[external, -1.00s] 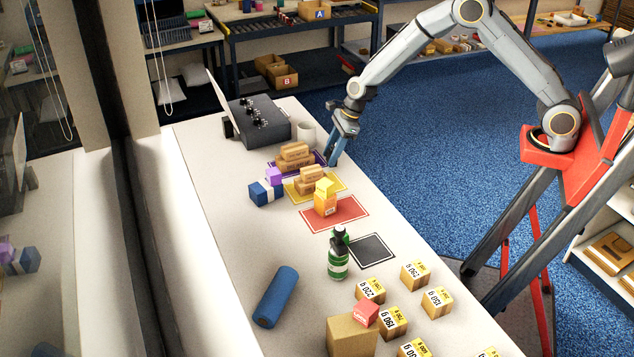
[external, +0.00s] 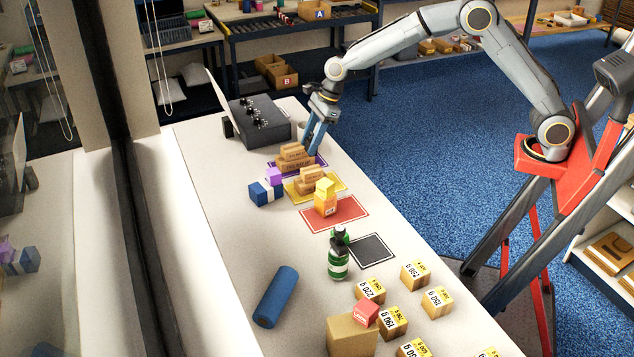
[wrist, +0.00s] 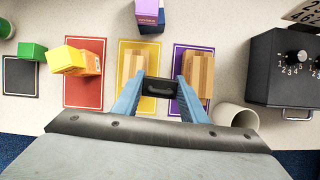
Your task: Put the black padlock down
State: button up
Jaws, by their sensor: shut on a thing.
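My gripper (wrist: 160,88) is shut on the black padlock (wrist: 160,86), a small dark body between the fingertips in the wrist view. In the external view my gripper (external: 312,148) points down over the table's far part, near the purple mat (external: 322,163) and the mug. I cannot make out the padlock there. In the wrist view the padlock appears between the yellow mat (wrist: 139,45) and the purple mat (wrist: 190,48), but its height above the table is hard to tell. Wooden blocks lie on both mats.
A black dial box (external: 257,122) and a white mug (wrist: 235,115) stand beside the purple mat. A red mat (external: 345,213) holds orange and yellow boxes. Several weight-marked boxes fill the near end.

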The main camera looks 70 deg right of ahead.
jog(key=w+a+n+g+b, duration=0.1)
jog(key=w+a+b, duration=0.1)
jog(key=a, duration=0.8)
jog(key=w+a+n+b, duration=0.2)
jog(key=a+b, duration=0.1)
jog(key=a, duration=0.6)
jog(key=s+a+n+g+b, duration=0.1)
jog(key=s+a+b, duration=0.15)
jog(key=a, duration=0.65)
jog(key=s+a+n+b, duration=0.1)
jog(key=s+a+b, duration=0.15)
jog(key=a, duration=0.65)
jog(key=f+p, duration=0.1)
jog(key=f, duration=0.4)
jog(key=f+p, duration=0.1)
jog(key=f, duration=0.4)
jog(key=shift+s+a, duration=0.2)
jog(key=shift+f, duration=0.1)
jog(key=o, duration=1.3)
jog(key=b+v, duration=0.1)
jog(key=v, duration=1.1)
